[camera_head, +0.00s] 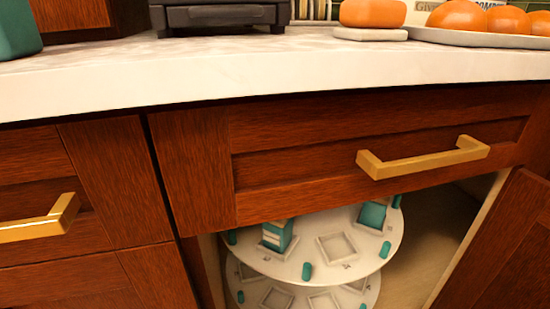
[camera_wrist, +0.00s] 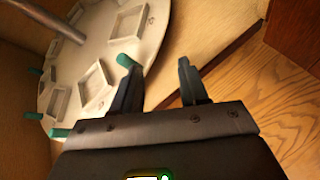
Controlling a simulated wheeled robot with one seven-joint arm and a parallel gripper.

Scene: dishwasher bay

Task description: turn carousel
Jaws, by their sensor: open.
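The carousel (camera_head: 313,229) stands inside the open cabinet below the drawer in the head view. It has two white round tiers with square recesses and teal pegs around the rim. Teal items sit in recesses of the upper tier. One white tier (camera_wrist: 108,48) shows in the wrist view at upper left, with a metal post. My gripper (camera_wrist: 157,70) is open, with nothing between its fingers. Its left fingertip overlaps a teal rim peg (camera_wrist: 127,61); I cannot tell whether they touch. My gripper does not show in the head view.
A drawer with a brass handle (camera_head: 422,157) is above the cabinet opening. The cabinet door (camera_head: 510,255) stands at the right. The countertop (camera_head: 250,75) holds a dark appliance and orange items. Wooden floor (camera_wrist: 275,85) lies beyond the cabinet edge.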

